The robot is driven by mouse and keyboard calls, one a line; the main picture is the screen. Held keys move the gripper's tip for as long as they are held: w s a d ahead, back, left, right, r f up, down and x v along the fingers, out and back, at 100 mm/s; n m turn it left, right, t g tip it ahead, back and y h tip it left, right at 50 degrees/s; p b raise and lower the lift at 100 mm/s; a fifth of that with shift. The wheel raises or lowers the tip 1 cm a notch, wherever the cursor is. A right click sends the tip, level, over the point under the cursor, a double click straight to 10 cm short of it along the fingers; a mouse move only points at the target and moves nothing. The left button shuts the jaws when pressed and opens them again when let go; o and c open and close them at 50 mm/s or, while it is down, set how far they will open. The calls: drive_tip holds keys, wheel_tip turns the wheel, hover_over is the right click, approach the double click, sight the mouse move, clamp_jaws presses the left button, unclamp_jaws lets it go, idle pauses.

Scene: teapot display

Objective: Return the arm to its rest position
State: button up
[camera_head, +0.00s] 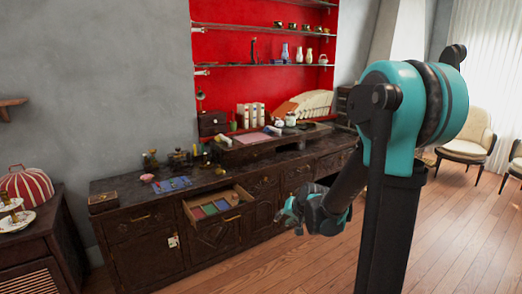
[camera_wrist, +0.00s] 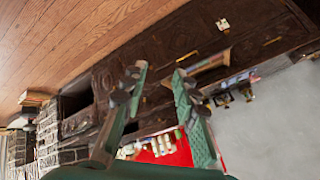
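My arm rises at the right of the head view, with a teal upper joint, and a dark link reaches down and left. My gripper (camera_head: 289,213) hangs in the air in front of the dark cabinet (camera_head: 145,221), right of its open drawer (camera_head: 218,206). In the wrist view, my gripper (camera_wrist: 160,70) shows two teal fingers spread apart with nothing between them. The wrist view is tilted, with the cabinet front (camera_wrist: 165,50) running diagonally behind the fingers.
The cabinet top holds small bottles, a blue item (camera_head: 171,184) and boxes. Red-backed shelves (camera_head: 255,66) with vases hang above. A side cabinet with a striped red dome (camera_head: 27,187) stands left. Chairs (camera_head: 467,137) stand at the right. The wooden floor (camera_head: 300,262) in front is clear.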

drive_tip(key=s+d+f+n+g+h, duration=0.1)
drive_tip(key=s+d, duration=0.4)
drive_tip(key=s, duration=0.7)
drive_tip(key=s+d+f+n+g+h, duration=0.1)
drive_tip(key=s+d, duration=0.4)
drive_tip(key=s, duration=0.6)
drive_tip(key=shift+s+d+f+g+h, duration=0.2)
drive_tip(key=shift+s+f+g+h, duration=0.2)
drive_tip(key=shift+f+h, duration=0.45)
